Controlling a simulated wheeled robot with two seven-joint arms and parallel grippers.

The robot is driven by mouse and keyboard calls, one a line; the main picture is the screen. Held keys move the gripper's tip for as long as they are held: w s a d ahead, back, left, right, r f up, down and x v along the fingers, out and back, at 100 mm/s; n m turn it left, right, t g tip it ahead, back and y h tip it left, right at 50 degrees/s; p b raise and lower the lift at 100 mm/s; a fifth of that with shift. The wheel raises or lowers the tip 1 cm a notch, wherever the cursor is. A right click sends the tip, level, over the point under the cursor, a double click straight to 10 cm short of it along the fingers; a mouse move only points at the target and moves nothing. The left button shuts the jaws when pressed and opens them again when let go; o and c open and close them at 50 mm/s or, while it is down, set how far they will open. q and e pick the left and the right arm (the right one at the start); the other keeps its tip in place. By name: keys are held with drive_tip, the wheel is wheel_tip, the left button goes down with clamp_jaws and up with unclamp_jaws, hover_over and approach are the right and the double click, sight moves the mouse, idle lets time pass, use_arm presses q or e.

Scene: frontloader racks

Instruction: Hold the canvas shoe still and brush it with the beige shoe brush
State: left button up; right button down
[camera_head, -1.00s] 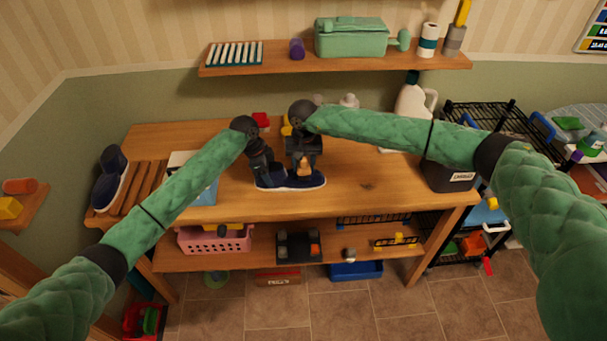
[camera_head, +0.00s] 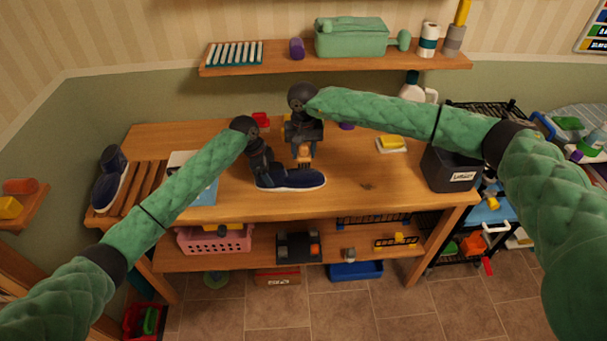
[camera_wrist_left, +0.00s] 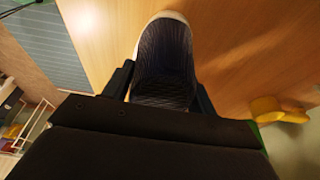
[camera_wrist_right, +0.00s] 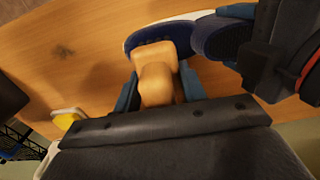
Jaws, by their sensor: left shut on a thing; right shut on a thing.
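A dark navy canvas shoe (camera_head: 300,181) with a pale sole stands on the wooden table near its front edge, toe to the right. My left gripper (camera_head: 264,178) is shut on its heel end; the shoe sits between the fingers in the left wrist view (camera_wrist_left: 165,55). My right gripper (camera_head: 304,148) is shut on the beige shoe brush (camera_head: 304,156), which shows as a tan block in the right wrist view (camera_wrist_right: 157,78). The brush appears just above or behind the shoe; contact is not visible. Its bristles are hidden.
Another navy shoe (camera_head: 109,180) sits on a slatted rack at the left. A dark labelled bin (camera_head: 450,172) and a yellow sponge on a white dish (camera_head: 392,143) are on the right. A dark mark (camera_head: 367,187) lies on clear tabletop right of the shoe.

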use_arm(q)
drive_tip(key=shift+f, duration=0.15)
drive_tip(key=o, duration=1.7)
drive_tip(key=shift+c, duration=0.2)
use_arm(e)
drive_tip(key=shift+f, duration=0.1)
use_arm(q)
drive_tip(key=shift+r, duration=0.25)
drive_tip(key=shift+v, duration=3.6)
drive_tip(key=shift+a, duration=0.1)
drive_tip(key=v, duration=1.2)
drive_tip(key=shift+f, duration=0.2)
